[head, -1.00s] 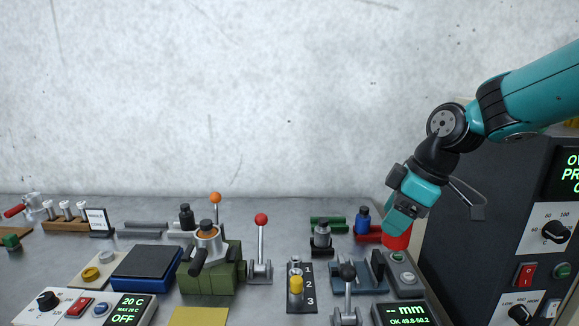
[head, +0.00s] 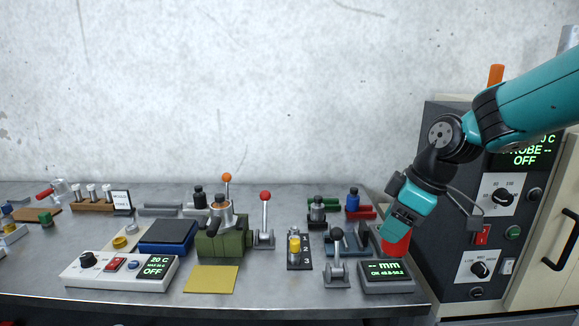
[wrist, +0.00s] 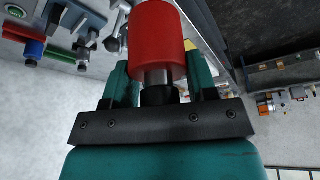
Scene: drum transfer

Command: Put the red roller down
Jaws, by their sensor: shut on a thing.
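The red roller (head: 397,243) is a short red cylinder, held at the end of my gripper (head: 404,226) over the bench's right edge, just above and behind the gauge box in the head view. In the wrist view the red roller (wrist: 157,40) sticks out beyond the jaws, with a metal and black shaft end between the fingers. My gripper (wrist: 160,82) is shut on this end. I cannot tell whether the roller touches anything beneath it.
The gauge box (head: 387,272) with a green mm readout stands at the bench's front right. A black-knob lever (head: 336,268) and a blue fixture (head: 347,241) are left of it. A dark control cabinet (head: 480,270) stands to the right. The yellow mat (head: 210,279) lies on the bench.

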